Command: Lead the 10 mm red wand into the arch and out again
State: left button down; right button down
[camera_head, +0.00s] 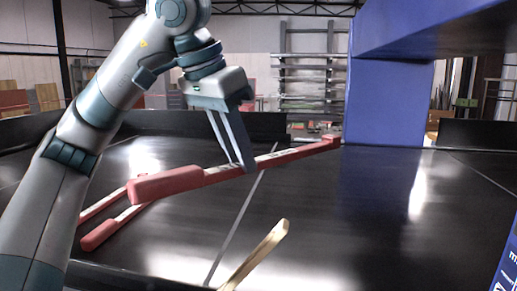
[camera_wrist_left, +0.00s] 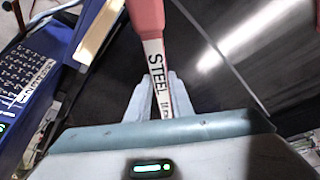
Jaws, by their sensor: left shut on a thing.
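My left gripper (camera_head: 243,166) is shut on the red wand (camera_head: 222,173) around its white labelled middle, above the black belt. The wand's thick red handle points to the lower left and its red tip to the upper right, near the arch's left post in the picture. I cannot tell how far it is from the post. In the left wrist view the wand (camera_wrist_left: 156,62) runs between the fingers (camera_wrist_left: 158,92) and its label reads "STEEL"; the size mark is partly hidden. The blue arch (camera_head: 388,95) stands at the right. My right gripper is not in view.
Two red-and-white wands (camera_head: 98,231) lie on the belt (camera_head: 320,225) at the left, partly overlapped by the held one. A pale yellow wand (camera_head: 262,250) is at the front middle. A blue panel with keys (camera_wrist_left: 28,75) shows in the wrist view. The right belt is clear.

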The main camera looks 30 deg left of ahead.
pick_arm(q)
jog(key=a, duration=0.1)
jog(key=s+a+p, duration=0.1)
jog(key=a, duration=0.3)
jog(key=shift+s, duration=0.3)
jog(key=shift+d, duration=0.1)
dwell(0.5)
